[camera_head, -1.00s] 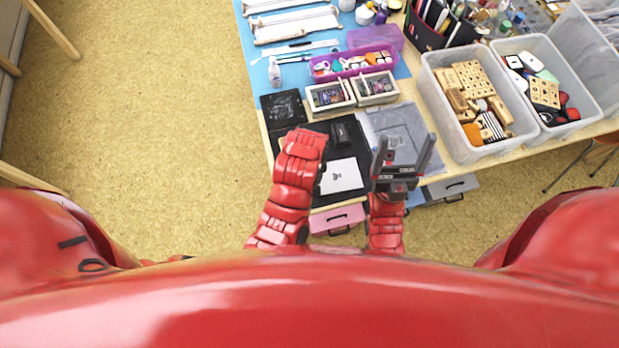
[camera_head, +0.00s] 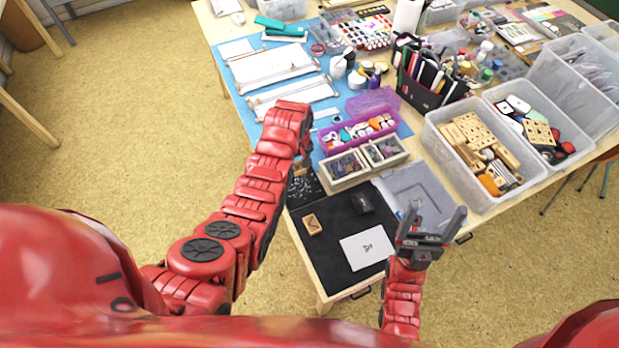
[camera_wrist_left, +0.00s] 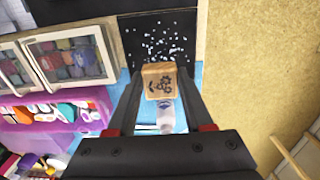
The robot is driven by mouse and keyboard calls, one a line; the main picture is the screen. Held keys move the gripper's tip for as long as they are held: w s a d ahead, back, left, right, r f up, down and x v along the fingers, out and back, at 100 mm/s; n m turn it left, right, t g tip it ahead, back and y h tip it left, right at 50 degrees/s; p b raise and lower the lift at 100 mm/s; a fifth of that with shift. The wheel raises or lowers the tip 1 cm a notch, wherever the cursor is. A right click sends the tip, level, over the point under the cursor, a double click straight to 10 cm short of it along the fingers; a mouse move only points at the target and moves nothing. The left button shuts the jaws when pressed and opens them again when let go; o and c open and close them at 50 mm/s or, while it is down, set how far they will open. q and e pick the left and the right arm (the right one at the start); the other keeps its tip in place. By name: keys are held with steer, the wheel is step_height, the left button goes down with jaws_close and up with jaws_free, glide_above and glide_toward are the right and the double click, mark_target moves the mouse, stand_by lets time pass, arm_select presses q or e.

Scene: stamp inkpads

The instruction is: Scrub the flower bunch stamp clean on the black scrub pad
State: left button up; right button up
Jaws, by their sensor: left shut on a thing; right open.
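The flower bunch stamp (camera_wrist_left: 160,82), a small wooden block with a dark flower print on its face, is between my left gripper's fingers (camera_wrist_left: 158,88) in the left wrist view. The gripper is shut on it. The black scrub pad (camera_wrist_left: 133,42), speckled white, lies just beyond the stamp there; I cannot tell whether they touch. In the head view the pad (camera_head: 303,188) shows partly, beside my left arm, which hides the left gripper and held stamp. My right gripper (camera_head: 434,213) is open and empty over the table's front right part.
A black mat (camera_head: 325,255) holds another wooden stamp (camera_head: 312,224), a black case (camera_head: 362,202) and a white printed card (camera_head: 367,247). Ink boxes (camera_head: 345,167), a purple tray (camera_head: 330,146) and clear bins (camera_head: 475,190) stand nearby. A bottle (camera_wrist_left: 166,118) is near the held stamp.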

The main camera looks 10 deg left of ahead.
arm_select(q)
steer(key=shift+f+b, duration=0.45)
steer(key=shift+f, duration=0.35)
steer(key=shift+f+b, duration=0.8)
steer(key=shift+f, duration=0.9)
